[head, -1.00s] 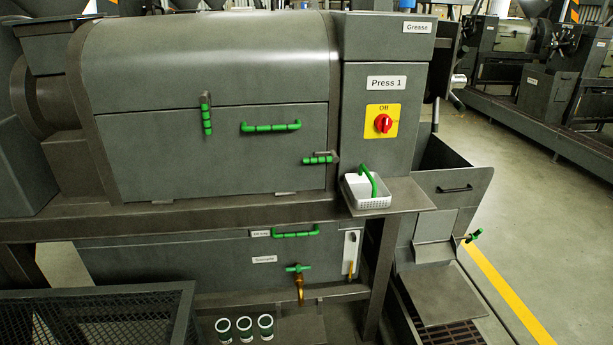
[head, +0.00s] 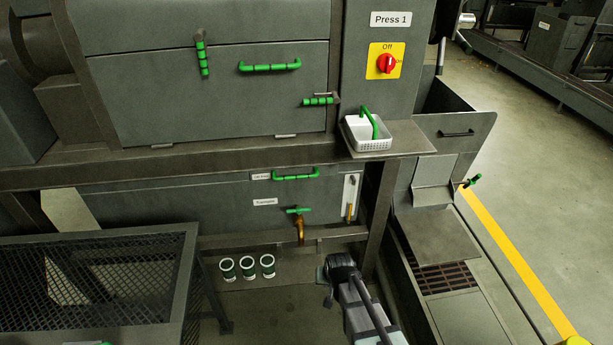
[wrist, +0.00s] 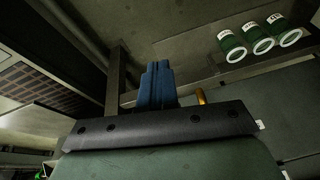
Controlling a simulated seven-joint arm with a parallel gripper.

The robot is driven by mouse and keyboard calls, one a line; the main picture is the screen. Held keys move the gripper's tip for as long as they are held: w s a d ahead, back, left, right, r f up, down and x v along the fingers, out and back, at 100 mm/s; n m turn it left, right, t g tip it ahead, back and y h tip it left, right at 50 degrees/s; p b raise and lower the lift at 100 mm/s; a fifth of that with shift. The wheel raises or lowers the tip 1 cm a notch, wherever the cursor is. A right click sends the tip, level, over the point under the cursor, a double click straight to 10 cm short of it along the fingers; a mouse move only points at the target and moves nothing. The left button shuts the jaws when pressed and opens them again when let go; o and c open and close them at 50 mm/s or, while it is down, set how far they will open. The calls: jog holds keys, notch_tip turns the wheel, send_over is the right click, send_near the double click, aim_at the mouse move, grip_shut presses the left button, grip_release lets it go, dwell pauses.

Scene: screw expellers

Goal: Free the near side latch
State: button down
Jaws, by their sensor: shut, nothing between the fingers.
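Two green-handled latches sit on the front door panel (head: 240,105) of Press 1. The left latch (head: 202,58) stands upright across the seam at the panel's top edge. The right latch (head: 318,101) lies horizontal at the panel's right edge, beside the post. I cannot tell from the pictures which of them is the near side latch. My gripper (wrist: 158,68) shows in the wrist view, its blue fingers together with nothing between them. It is low, away from both latches, which are not recognisable in that view. My arm rises at the bottom of the head view, its fingers not distinguishable there.
A shelf (head: 408,138) with a white basket (head: 367,143) juts out right of the panel. Below are a brass tap (head: 300,228) and several green cups, one of them here (head: 247,267). A mesh-sided bin (head: 100,285) stands lower left. A green bar handle (head: 270,67) crosses the panel.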

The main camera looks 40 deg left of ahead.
aim_at(319, 99)
jog(key=w+a+r+m+t+y, duration=0.4)
jog(key=w+a+r+m+y, duration=0.15)
jog(key=a+r, duration=0.4)
jog(key=w+a+r+m+t+y, duration=0.35)
jog(key=w+a+r+m, duration=0.3)
jog(key=a+r, duration=0.3)
notch_tip(319, 99, up, 16)
jog(key=d+m+t+y, duration=0.2)
jog(key=m+t+y, duration=0.3)
jog(key=m, duration=1.7)
jog(key=t, duration=0.3)
jog(key=shift+d+y, duration=0.3)
jog(key=shift+d, duration=0.05)
jog(key=shift+a+r, duration=0.1)
jog(key=shift+s+d+r+x, duration=0.2)
jog(key=shift+r+x, duration=0.15)
jog(key=shift+x, duration=1.75)
jog(key=shift+s+d+r+x, duration=0.15)
jog(key=shift+r+x, duration=0.2)
jog(key=shift+x, duration=1.8)
jog(key=shift+s+d+r+x, duration=0.2)
jog(key=shift+r+x, duration=0.2)
jog(key=shift+x, duration=1.7)
